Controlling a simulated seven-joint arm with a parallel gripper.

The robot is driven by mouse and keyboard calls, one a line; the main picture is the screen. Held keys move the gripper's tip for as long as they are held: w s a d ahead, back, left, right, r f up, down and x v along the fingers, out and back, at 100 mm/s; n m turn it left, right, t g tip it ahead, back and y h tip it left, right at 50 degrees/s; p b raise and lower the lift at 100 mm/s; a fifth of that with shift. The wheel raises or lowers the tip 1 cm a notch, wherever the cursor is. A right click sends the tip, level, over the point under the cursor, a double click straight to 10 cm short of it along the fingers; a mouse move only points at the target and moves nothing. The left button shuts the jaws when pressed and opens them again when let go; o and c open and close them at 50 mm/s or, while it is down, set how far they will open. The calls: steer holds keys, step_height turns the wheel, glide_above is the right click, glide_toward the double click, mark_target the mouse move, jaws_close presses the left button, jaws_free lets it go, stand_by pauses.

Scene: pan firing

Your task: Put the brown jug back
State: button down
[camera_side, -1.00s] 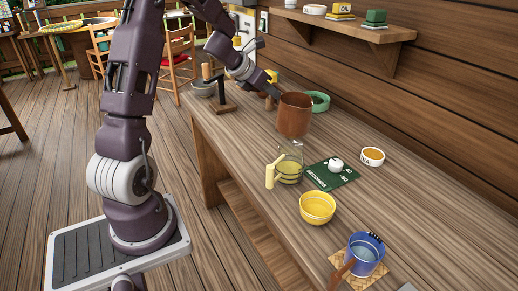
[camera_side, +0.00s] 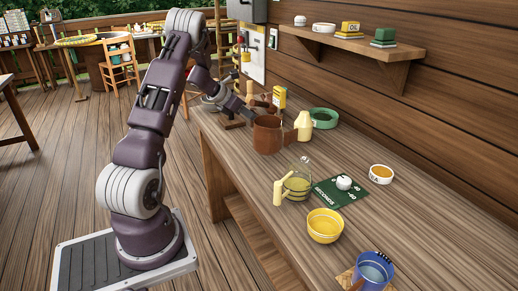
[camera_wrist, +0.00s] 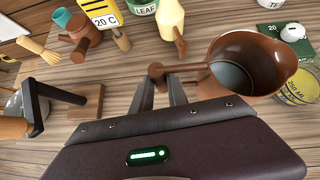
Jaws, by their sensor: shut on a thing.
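The brown jug (camera_side: 268,136) is upright at the far part of the bench, left of the pale yellow bottle (camera_side: 304,126). I cannot tell whether its base touches the wood. My gripper (camera_side: 250,112) reaches it from the far left. In the wrist view my gripper (camera_wrist: 162,90) is shut on the handle of the brown jug (camera_wrist: 240,66), whose open mouth faces the camera at the right. The inside looks empty. The fingertips are partly hidden behind the handle.
A black-and-wood stand (camera_wrist: 42,105) is close on the left. A glass measuring jug (camera_side: 298,186), a green seconds mat (camera_side: 342,193) and a yellow bowl (camera_side: 325,226) are nearer. The bench's near-left strip is clear.

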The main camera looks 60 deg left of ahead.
step_height(320, 180, down, 6)
steer(key=shift+f, duration=0.2)
steer(key=c, duration=1.3)
jaws_free()
